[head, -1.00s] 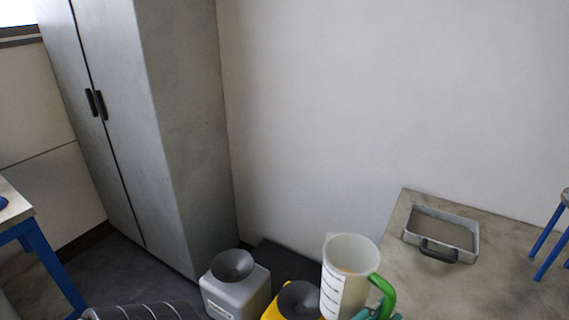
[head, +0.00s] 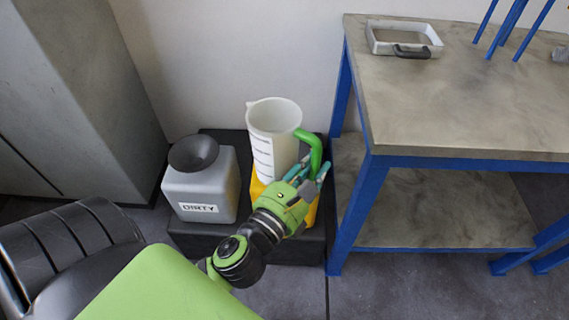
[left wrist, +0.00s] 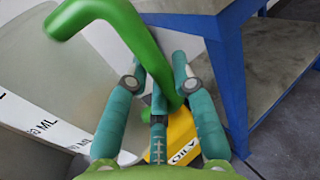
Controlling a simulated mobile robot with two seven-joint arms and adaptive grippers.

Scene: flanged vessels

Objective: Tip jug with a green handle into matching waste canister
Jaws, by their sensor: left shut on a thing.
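A white translucent jug (head: 273,140) with a green handle (head: 311,150) and measuring marks stands nearly upright in the head view. My left gripper (head: 307,179) is shut on its green handle, which shows between the teal fingers in the left wrist view (left wrist: 153,75). A yellow canister (head: 258,190) is below and behind the jug, mostly hidden; its lettering in the left wrist view (left wrist: 183,140) is only partly readable. A grey canister (head: 202,184) labelled DIRTY, with a dark funnel (head: 194,153), stands left of the jug. My right gripper is not in view.
The canisters stand on a low black platform (head: 190,240). A blue-legged table (head: 460,110) with a lower shelf is close on the right, bearing a tray (head: 404,38) with a dark handle. A grey cabinet (head: 90,90) stands at the left.

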